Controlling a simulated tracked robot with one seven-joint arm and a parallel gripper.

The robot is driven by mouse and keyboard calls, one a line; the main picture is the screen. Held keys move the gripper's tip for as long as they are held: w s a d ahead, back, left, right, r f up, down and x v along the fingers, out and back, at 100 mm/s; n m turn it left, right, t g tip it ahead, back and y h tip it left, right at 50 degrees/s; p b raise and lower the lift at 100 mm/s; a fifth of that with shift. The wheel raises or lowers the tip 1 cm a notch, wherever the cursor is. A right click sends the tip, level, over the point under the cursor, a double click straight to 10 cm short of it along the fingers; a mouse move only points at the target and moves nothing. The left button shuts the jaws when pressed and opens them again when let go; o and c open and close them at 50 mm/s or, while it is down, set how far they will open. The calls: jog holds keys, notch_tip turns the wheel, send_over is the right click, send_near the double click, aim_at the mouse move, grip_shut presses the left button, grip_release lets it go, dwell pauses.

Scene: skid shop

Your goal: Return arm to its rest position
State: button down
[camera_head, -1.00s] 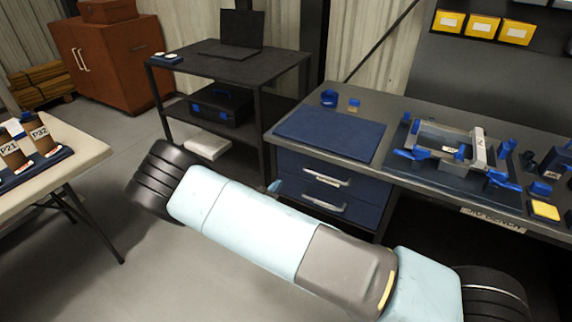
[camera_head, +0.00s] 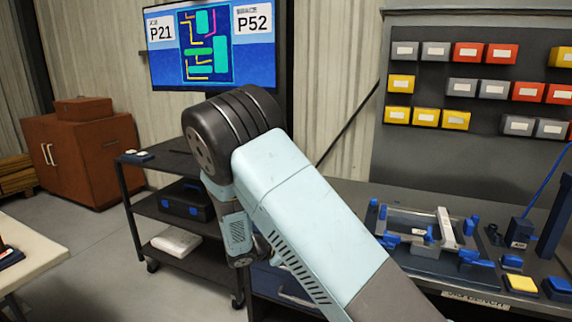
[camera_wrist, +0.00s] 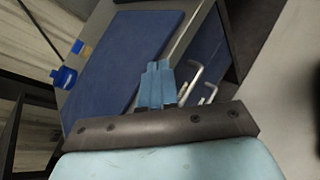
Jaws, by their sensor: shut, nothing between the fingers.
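In the wrist view, my gripper (camera_wrist: 157,84) has its two blue fingers together, with nothing between them. It is beside the dark blue mat (camera_wrist: 115,65) on the bench and the blue drawer front with its metal handles (camera_wrist: 208,92); the gap to them cannot be told. In the head view, my pale blue arm is bent at a dark joint in the middle of the picture, with a link hanging down in front of the bench. My fingers cannot be made out there, and the arm hides most of the mat.
The bench on the right carries a metal fixture with blue clamps (camera_head: 421,229) and a yellow-topped block (camera_head: 520,284). A black cart (camera_head: 165,207) stands left of the arm, below a screen (camera_head: 211,45). A pale table (camera_head: 40,262) is at the left edge. Floor shows between table and cart.

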jog(key=s+d+r+m+g+y, duration=0.3)
jog(key=s+d+r+m, duration=0.3)
jog(key=d+r, duration=0.25)
jog(key=s+d+r+m+g+y, duration=0.3)
jog(key=s+d+r+m, duration=0.25)
jog(key=d+r, duration=0.35)
jog(key=s+d+r+m+t+y, duration=0.1)
jog(key=s+r+m, duration=0.3)
jog(key=s, duration=0.6)
jog(key=s+d+r+m+t+y, duration=0.1)
jog(key=s+r+m+t+y, duration=0.2)
jog(key=s+r, duration=0.6)
jog(key=shift+s+d+r+m+y, duration=0.2)
jog(key=shift+s+d+m+y, duration=0.2)
jog(key=shift+s+y, duration=0.55)
jog(key=shift+s+h, duration=0.2)
jog(key=shift+h, duration=0.05)
